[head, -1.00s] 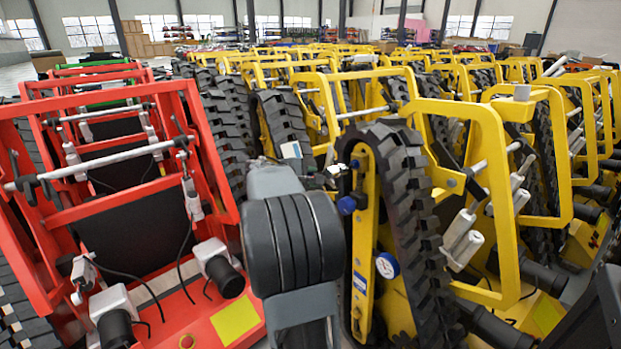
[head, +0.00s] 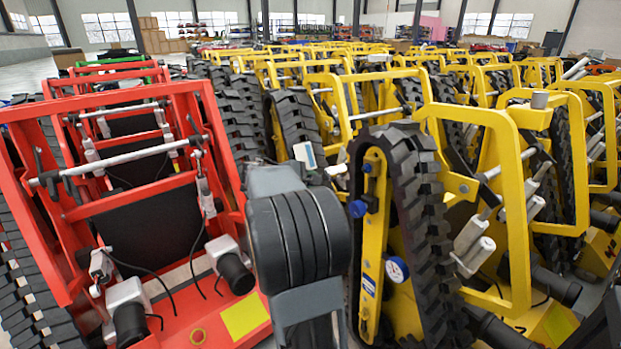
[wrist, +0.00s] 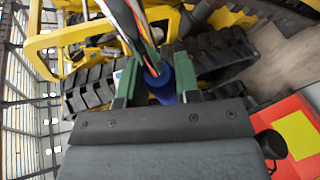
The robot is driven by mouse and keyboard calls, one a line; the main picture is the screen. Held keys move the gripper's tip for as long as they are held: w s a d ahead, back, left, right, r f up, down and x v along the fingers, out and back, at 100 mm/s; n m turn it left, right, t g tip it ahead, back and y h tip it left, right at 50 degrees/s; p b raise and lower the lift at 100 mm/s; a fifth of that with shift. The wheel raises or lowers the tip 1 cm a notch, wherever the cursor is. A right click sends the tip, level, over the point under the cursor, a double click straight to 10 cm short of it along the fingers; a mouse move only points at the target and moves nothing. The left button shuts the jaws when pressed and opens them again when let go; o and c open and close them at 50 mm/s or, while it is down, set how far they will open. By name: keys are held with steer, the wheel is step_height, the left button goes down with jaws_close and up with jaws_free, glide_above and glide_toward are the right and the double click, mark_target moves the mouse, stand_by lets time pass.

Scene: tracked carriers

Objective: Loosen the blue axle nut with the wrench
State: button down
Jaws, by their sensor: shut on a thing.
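In the head view, a round blue nut (head: 357,209) sits on the left side of the near yellow track arm (head: 371,245). My arm hides the gripper in the head view.
A red carrier (head: 215,325) stands close at the left, with a yellow carrier (head: 505,250) and its black track (head: 425,220) at the right. A blue-white dial (head: 396,269) sits below the nut. Rows of carriers fill the back; bare floor (wrist: 270,55) shows in the wrist view.

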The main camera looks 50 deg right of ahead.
steer(key=shift+s+r+p, duration=0.15)
steer(key=shift+r+p, duration=0.2)
steer(key=shift+p, duration=0.55)
steer(key=s+f+n+p, duration=0.1)
steer(key=s+f+g+p, duration=0.1)
steer(key=f, duration=0.1)
steer(key=s+a+f+n+g+p, duration=0.1)
steer(key=shift+f+n+y, duration=0.25)
steer(key=shift+n+y, duration=0.05)
steer(key=shift+y, duration=0.1)
steer(key=shift+d+p, duration=0.1)
steer(key=shift+p, duration=0.2)
steer(key=w+d+r+m+t+h+b, duration=0.3)
steer(key=d+r+m+t+b, duration=0.2)
steer(key=b, duration=0.9)
steer(key=shift+r+m+b, duration=0.3)
steer(key=shift+r+m, duration=1)
steer(key=shift+r, duration=0.8)
steer(key=shift+w+d, duration=0.1)
